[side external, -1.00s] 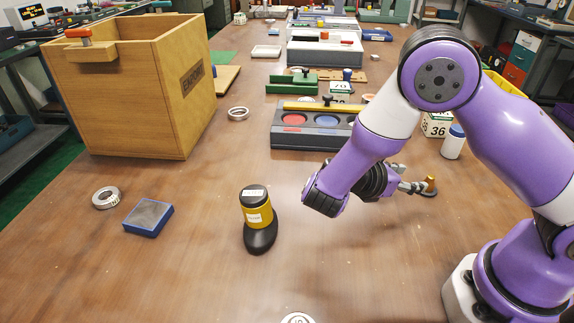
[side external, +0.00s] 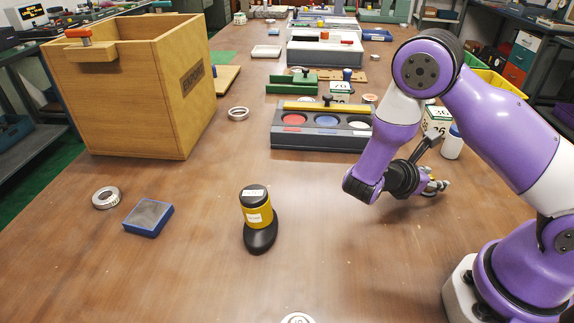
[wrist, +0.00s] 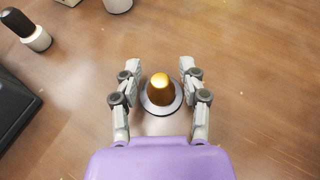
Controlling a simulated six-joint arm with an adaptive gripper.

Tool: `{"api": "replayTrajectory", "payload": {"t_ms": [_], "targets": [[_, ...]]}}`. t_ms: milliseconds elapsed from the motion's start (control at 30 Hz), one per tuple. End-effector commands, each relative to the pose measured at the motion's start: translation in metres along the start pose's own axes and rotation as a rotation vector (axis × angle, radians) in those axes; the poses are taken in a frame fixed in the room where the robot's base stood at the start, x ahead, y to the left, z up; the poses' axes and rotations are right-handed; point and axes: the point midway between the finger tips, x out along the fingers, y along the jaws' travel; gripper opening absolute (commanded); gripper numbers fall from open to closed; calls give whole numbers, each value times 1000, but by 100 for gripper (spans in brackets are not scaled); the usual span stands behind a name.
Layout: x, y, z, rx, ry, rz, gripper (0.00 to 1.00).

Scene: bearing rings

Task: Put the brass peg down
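The brass peg (wrist: 160,85) stands between my fingers in the wrist view, its rounded tip toward the camera and a silvery disc or ring (wrist: 160,108) around its lower end. My gripper (wrist: 160,74) is open, with a gap on each side of the peg. In the side view the small brass peg (side external: 431,187) shows at the end of my gripper (side external: 432,172), low over the right part of the table. My gripper partly hides it there, and its contact with the wood is hard to see.
A white bottle with a blue cap (side external: 452,143) and a numbered box (side external: 436,121) stand behind my gripper. A dark tray with coloured discs (side external: 322,133) lies to the left. The wood around the peg is clear.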

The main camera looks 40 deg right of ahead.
Motion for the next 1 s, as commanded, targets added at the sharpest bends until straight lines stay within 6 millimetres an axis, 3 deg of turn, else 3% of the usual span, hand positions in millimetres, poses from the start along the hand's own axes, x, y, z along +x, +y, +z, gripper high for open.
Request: {"api": "replayTrajectory", "payload": {"t_ms": [33, 67, 567, 667, 1000], "targets": [[0, 0, 0, 0, 0, 0, 11], [0, 0, 0, 0, 0, 0, 0], [-3, 1, 4, -1, 5, 1, 0], [-7, 1, 14, 2, 4, 2, 0], [-31, 0, 73, 5, 4, 2, 0]]}}
